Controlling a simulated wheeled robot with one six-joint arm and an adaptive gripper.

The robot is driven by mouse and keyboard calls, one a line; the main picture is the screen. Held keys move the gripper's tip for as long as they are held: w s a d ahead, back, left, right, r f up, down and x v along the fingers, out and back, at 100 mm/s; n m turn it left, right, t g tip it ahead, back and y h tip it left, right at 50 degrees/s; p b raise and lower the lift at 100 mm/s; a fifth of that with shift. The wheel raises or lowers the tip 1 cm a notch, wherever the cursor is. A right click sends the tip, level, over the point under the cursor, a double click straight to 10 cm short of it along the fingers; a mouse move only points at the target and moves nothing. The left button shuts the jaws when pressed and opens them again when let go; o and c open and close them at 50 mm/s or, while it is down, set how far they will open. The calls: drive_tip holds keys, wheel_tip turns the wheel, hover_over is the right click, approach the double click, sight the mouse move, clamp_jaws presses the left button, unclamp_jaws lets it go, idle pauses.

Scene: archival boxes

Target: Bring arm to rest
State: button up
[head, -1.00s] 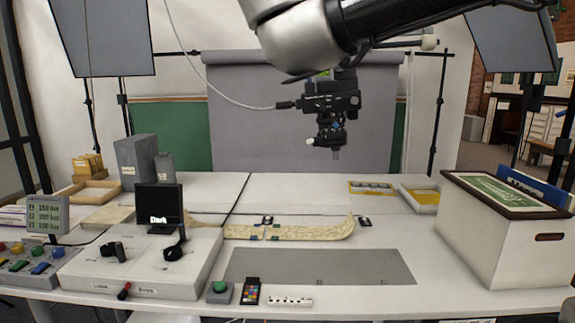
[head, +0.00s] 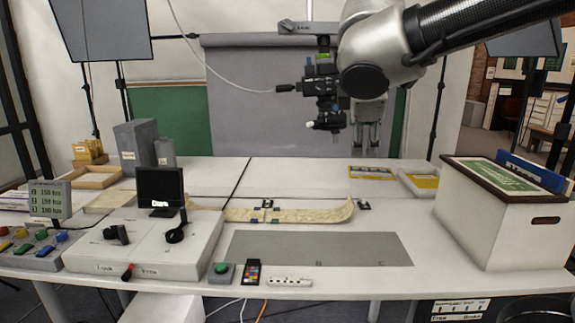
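My gripper (head: 367,148) hangs from the arm at upper centre right in the head view, fingers pointing down. Its two fingers look apart, with nothing seen between them. It is small and far from the camera, in front of the grey backdrop and above the back of the white table (head: 300,172). The arm bends down from the upper right to it. A black camera on a stand (head: 322,90) is just left of the wrist in the picture; I cannot tell the gap between them.
A long cream strip (head: 300,211) lies on the table behind a grey mat (head: 320,248). A white box (head: 490,228) with a green-topped lid stands at right. A small black screen (head: 160,187) and control box (head: 140,250) stand at left. The mat is bare.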

drive_tip(key=s+d+f+m+g+y, duration=0.1)
drive_tip(key=s+d+f+m, duration=0.4)
drive_tip(key=s+d+m, duration=0.3)
drive_tip(key=s+d+f+m+g+y, duration=0.1)
drive_tip(key=s+d+f+m, duration=0.5)
drive_tip(key=d, duration=0.7)
drive_tip(key=s+m+g, duration=0.1)
drive_tip(key=s+m, duration=0.1)
drive_tip(key=s, duration=0.1)
drive_tip(key=shift+g, duration=0.3)
drive_tip(key=shift+c, duration=0.2)
